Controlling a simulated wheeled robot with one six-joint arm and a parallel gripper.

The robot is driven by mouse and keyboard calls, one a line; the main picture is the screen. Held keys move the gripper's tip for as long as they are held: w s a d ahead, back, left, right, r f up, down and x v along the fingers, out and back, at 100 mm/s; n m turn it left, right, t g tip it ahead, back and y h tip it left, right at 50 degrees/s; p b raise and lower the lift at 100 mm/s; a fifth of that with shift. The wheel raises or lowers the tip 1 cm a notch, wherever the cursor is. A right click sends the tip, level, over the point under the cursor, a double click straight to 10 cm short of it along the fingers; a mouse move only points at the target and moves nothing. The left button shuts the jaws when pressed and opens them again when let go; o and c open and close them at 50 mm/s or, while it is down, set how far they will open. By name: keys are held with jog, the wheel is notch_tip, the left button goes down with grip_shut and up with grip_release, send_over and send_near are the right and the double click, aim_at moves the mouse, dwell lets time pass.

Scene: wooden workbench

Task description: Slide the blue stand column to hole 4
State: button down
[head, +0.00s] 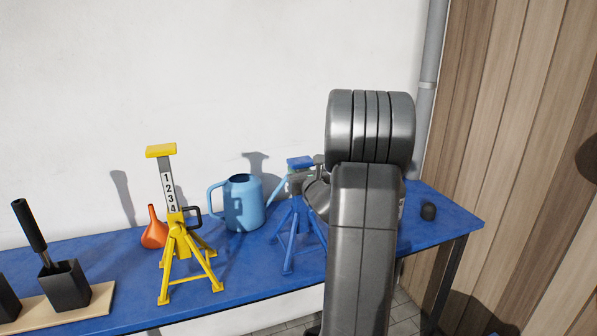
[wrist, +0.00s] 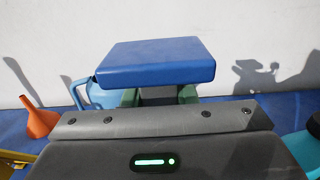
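The blue stand (head: 290,240) stands on the bench, partly hidden behind my arm. Its blue top pad (head: 300,162) is level and fills the middle of the wrist view (wrist: 155,62). A short bit of its dark grey column (wrist: 160,94) shows under the pad. My gripper (wrist: 160,97) is just below the pad, with a green fingertip on each side of the column. No gap shows between fingertips and column, so it looks shut on it. In the head view my gripper (head: 301,178) reaches in from the right. The hole numbers and pin of the blue stand are hidden.
A blue watering can (head: 242,205) stands close left of the blue stand. Further left are a yellow stand (head: 186,255) numbered 1 to 4, an orange funnel (head: 154,233) and a black holder (head: 64,287). A small dark object (head: 428,211) lies on the blue bench's (head: 452,217) right end.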

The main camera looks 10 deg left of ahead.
notch_tip(320, 180, up, 9)
jog(key=p, duration=0.4)
jog(key=shift+r, duration=0.15)
jog(key=c, duration=1.2)
grip_release()
jog(key=shift+o, duration=0.2)
jog(key=b+v, duration=0.3)
jog(key=v, duration=1)
jog(key=shift+s+d, duration=0.25)
jog(key=shift+s, duration=0.05)
